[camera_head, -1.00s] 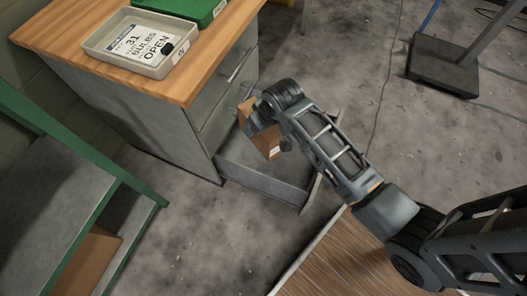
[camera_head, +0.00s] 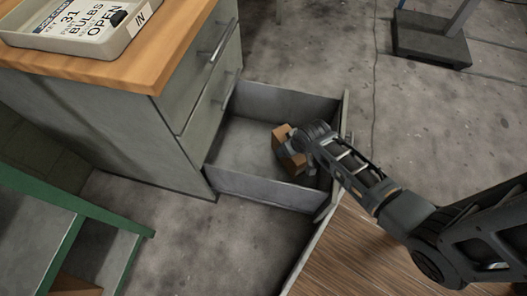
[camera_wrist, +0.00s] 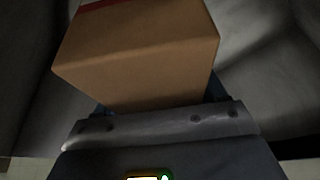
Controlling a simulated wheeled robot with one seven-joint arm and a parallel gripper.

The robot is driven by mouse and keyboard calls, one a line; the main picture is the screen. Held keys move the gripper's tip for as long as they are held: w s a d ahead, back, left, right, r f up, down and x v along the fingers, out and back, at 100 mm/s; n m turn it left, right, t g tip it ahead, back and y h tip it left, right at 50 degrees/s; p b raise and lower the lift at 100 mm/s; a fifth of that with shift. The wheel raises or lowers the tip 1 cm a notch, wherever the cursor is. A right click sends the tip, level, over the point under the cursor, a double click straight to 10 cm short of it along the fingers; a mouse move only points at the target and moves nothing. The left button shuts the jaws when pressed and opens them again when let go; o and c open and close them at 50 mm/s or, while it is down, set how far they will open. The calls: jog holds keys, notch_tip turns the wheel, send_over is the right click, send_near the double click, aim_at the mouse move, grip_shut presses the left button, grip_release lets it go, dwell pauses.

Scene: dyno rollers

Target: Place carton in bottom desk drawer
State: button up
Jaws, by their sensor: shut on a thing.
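The carton (camera_head: 290,149) is a small brown cardboard box. My gripper (camera_head: 303,148) is shut on it. In the head view the carton is within the outline of the open bottom drawer (camera_head: 262,188), toward its front end; I cannot tell whether it touches the drawer floor. In the wrist view the carton (camera_wrist: 140,52) fills the upper middle, slightly tilted, with a red stripe at its top edge. My fingers are mostly hidden behind it. The drawer belongs to the grey desk (camera_head: 130,130) and looks otherwise empty.
A tray (camera_head: 75,30) with a printed sign lies on the wooden desktop. A green-framed metal shelf (camera_head: 110,212) stands at lower left. A wooden board surface (camera_head: 350,255) lies near the drawer front. A dark stand base (camera_head: 430,42) is at upper right. Bare floor lies between.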

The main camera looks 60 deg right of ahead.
jog(key=shift+w+a+f+b, duration=0.15)
jog(key=shift+w+f+b, duration=1.55)
jog(key=shift+w+f, duration=0.75)
jog(key=shift+w+a+f+b, duration=0.1)
jog(key=shift+w+f+b, duration=1.55)
jog(key=shift+w+f, duration=0.8)
jog(key=shift+f, duration=0.2)
jog(key=o, duration=1.3)
jog(key=shift+o, duration=0.2)
